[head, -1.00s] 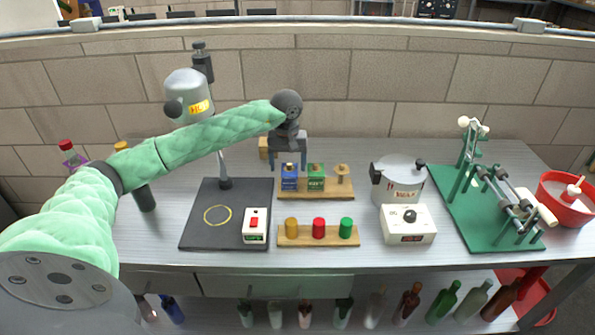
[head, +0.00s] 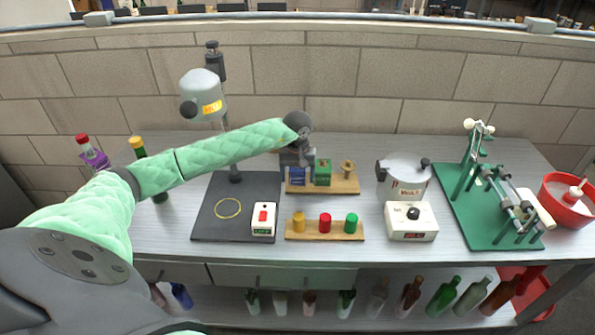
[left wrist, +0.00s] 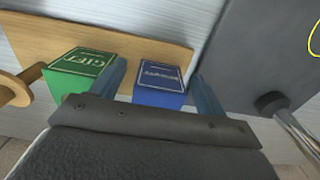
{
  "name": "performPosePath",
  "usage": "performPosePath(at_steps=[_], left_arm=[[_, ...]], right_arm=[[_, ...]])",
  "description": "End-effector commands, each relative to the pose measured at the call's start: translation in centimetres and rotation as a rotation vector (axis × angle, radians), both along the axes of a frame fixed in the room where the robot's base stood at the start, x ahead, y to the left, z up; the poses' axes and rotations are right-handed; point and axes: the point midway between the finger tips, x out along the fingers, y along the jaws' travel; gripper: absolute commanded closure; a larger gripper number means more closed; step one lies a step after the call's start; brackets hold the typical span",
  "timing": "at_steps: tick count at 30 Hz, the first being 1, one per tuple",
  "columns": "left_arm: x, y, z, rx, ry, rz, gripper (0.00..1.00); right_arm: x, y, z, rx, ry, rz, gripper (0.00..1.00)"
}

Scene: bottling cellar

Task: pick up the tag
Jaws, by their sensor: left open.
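I cannot pick out a tag for certain in either view. My left gripper (head: 297,157) is open over the back wooden rack (head: 345,186). In the left wrist view its fingers (left wrist: 156,72) stand on either side of a blue box (left wrist: 159,84) with pale lettering, and I cannot tell whether they touch it. The blue box also shows in the head view (head: 297,178), its top partly hidden by the gripper. A green box (left wrist: 82,68) stands beside it, just outside one finger; the head view shows it too (head: 322,173). My right gripper is out of view.
A wooden spool (head: 347,169) is on the rack's right end. In front stands a rack with yellow, red and green pegs (head: 325,237). A dark press base (head: 215,222) is left, a pot (head: 404,178) right, a green stand (head: 480,235) further right. A brick wall is close behind.

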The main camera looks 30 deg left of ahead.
Motion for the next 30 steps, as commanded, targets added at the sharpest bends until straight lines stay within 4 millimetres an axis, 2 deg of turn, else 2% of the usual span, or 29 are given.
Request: performPosePath(at_steps=[11,16,26,30], left_arm=[[-0.03,0.04,-0.60,0.000,0.000,0.000,0.25],[-0.01,0.04,-0.58,0.000,0.000,0.000,0.59],[-0.02,0.05,-0.50,0.001,-0.001,0.000,0.59],[-0.05,0.17,0.32,0.002,-0.003,0.004,0.59]], right_arm=[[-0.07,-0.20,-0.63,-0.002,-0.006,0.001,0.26],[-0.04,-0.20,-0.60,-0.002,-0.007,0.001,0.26],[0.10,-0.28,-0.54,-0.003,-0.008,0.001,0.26],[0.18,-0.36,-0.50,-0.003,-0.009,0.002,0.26]])
